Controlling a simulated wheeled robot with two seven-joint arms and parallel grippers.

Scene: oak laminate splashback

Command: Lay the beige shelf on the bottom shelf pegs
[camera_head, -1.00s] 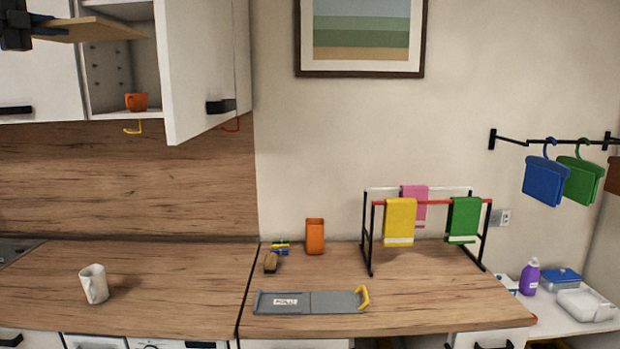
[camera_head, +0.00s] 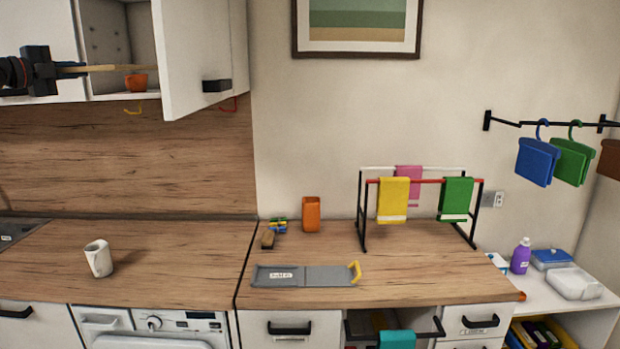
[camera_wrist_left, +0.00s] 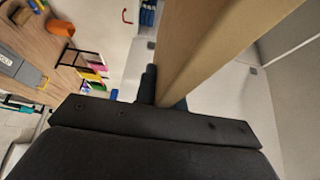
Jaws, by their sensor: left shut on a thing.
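The beige shelf (camera_head: 98,68) is a thin board, seen nearly edge-on in the head view. My left gripper (camera_head: 68,70) is shut on its left end and holds it roughly level at the open cabinet (camera_head: 140,40). The board's right end reaches into the opening, just above and in front of an orange cup (camera_head: 136,83) on the cabinet floor. Small dots, pegs or holes, show on the inner wall; the bottom pegs cannot be told apart. In the left wrist view the shelf (camera_wrist_left: 205,45) extends away from the fingers (camera_wrist_left: 160,88). My right gripper is out of view.
The open cabinet door (camera_head: 195,60) stands just right of the opening. Yellow and red hooks hang under the cabinet. The worktop below holds a white mug (camera_head: 98,258), a grey tray (camera_head: 305,276) and a towel rack (camera_head: 362,215).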

